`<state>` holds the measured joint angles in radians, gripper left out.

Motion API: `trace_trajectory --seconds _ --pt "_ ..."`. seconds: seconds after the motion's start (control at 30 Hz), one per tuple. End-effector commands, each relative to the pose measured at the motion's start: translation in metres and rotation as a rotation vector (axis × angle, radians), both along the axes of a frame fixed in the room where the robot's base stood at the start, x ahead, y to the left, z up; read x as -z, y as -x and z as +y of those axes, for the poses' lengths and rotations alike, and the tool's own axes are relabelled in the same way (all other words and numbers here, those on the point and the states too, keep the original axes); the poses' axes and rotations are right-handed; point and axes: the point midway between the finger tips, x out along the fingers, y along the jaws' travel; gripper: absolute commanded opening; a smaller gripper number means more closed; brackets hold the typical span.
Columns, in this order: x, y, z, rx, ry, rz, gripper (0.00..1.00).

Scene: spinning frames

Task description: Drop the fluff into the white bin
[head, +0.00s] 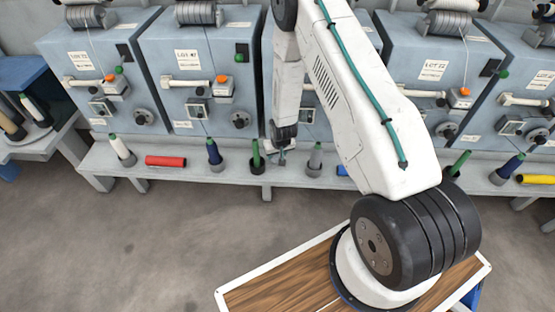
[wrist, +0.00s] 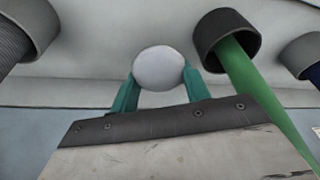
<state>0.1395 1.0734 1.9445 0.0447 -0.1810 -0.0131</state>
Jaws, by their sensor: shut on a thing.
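The fluff (wrist: 159,68) is a pale grey-white round ball between the two teal fingers of my gripper (wrist: 159,88) in the wrist view. The fingers are shut on it, one on each side. In the head view my gripper (head: 282,157) is low at the grey ledge, between a green bobbin (head: 257,160) and a grey bobbin (head: 315,158). The fluff is too small or hidden to make out there. I see no white bin in either view.
The long grey ledge (head: 225,178) holds several upright bobbins in cups and a lying red tube (head: 165,161). Blue-grey machine boxes (head: 200,70) stand close behind it. A table (head: 35,145) with bobbins stands at left. The concrete floor (head: 130,240) in front is clear.

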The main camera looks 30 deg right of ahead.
Motion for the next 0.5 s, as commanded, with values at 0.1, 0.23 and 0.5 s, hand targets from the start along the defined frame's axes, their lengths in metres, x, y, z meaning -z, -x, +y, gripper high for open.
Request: trace_trajectory --seconds 0.1,0.23,0.5 --pt "0.023 0.003 0.000 -0.001 -0.001 0.006 0.22" --pt "0.031 0.003 0.000 -0.001 -0.001 0.005 0.22" --pt "0.033 0.003 0.001 0.000 -0.001 0.005 0.22"
